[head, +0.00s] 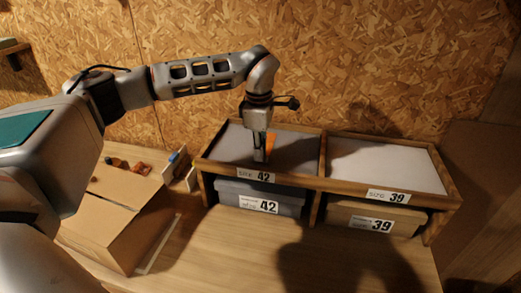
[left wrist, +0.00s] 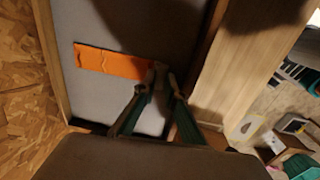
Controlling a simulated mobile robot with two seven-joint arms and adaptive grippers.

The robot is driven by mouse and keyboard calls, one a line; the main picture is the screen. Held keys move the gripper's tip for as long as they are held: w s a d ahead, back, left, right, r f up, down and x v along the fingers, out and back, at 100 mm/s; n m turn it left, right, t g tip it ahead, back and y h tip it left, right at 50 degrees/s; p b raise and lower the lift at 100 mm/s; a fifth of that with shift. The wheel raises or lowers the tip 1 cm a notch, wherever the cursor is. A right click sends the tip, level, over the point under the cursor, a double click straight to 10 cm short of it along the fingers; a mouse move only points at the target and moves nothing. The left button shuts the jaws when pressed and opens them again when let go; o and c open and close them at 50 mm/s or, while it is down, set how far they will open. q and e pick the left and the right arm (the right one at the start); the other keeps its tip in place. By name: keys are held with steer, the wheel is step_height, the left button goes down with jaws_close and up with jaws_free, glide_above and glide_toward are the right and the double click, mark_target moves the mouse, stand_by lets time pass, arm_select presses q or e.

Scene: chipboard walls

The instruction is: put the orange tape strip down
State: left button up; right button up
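The orange tape strip (left wrist: 110,62) is a flat rectangle in the left wrist view, with its right end at my fingertips. In the head view the orange strip (head: 271,143) shows partly behind my left gripper (head: 261,154), over the grey-floored left compartment labelled size 42. My left gripper (left wrist: 163,74) points down, its fingertips close together at the strip's end, and appears shut on it. Whether the strip touches the compartment's grey floor (head: 233,147) cannot be told. My right gripper is not in view.
The wooden rack (head: 322,184) has a right compartment (head: 375,162), labelled size 39, that is empty. A grey box (head: 235,196) and a brown box (head: 345,215) sit below. A cardboard box (head: 112,217) stands at left. The chipboard wall is close behind.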

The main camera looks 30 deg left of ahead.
arm_select(q)
steer(key=o, duration=0.3)
steer(key=shift+r, duration=0.1)
steer(key=r, duration=0.8)
steer(key=s+r, duration=0.1)
steer(key=r, duration=0.3)
steer(key=shift+d, duration=0.15)
steer(key=shift+s+f, duration=0.1)
steer(key=shift+s, duration=0.05)
